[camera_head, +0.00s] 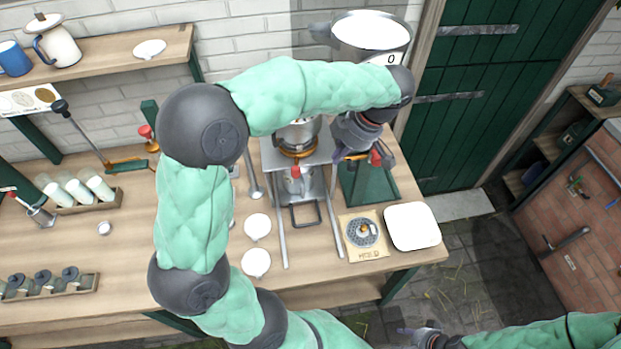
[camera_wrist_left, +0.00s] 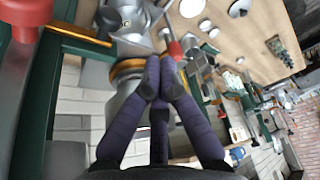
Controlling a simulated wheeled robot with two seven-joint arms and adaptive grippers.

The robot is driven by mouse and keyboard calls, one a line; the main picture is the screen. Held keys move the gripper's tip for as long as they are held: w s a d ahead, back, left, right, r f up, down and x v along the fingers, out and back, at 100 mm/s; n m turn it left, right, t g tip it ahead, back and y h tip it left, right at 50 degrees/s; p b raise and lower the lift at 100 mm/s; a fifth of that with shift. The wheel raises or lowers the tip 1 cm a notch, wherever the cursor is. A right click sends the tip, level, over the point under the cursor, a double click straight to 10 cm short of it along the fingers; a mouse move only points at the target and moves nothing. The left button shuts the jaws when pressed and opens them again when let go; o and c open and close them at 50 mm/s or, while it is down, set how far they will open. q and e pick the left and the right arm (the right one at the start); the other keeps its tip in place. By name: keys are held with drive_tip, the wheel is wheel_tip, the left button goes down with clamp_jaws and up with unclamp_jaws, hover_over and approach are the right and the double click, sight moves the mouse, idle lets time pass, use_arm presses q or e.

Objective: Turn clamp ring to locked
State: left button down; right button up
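The clamp ring (camera_head: 297,151) is a brass-orange band around the metal vessel (camera_head: 299,133) on the stand at the bench's back. In the left wrist view the ring (camera_wrist_left: 127,66) lies just left of my left gripper's fingertips. My left gripper (camera_head: 339,157) is to the right of the ring in the head view. Its dark fingers (camera_wrist_left: 159,72) converge at the tips in the wrist view, with nothing clearly held between them. Whether they touch the ring I cannot tell. My right gripper (camera_head: 425,334) is at the bottom edge, partly seen, its fingers unclear.
A red-handled tap (camera_head: 295,179) is below the ring. A red knob (camera_head: 376,157) stands close beside my left gripper. A large pot (camera_head: 371,38) is above. A HOLD board (camera_head: 350,247) and a white tray (camera_head: 412,226) lie at the bench's right front.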

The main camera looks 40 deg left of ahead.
sight(296, 164)
use_arm(q)
drive_tip(key=s+a+f+b, duration=0.1)
drive_tip(key=s+a+f, duration=0.2)
drive_tip(key=a+f, duration=0.3)
drive_tip(key=x, duration=0.3)
drive_tip(key=shift+w+d+f, duration=0.2)
idle(0.3)
drive_tip(key=shift+b, duration=0.3)
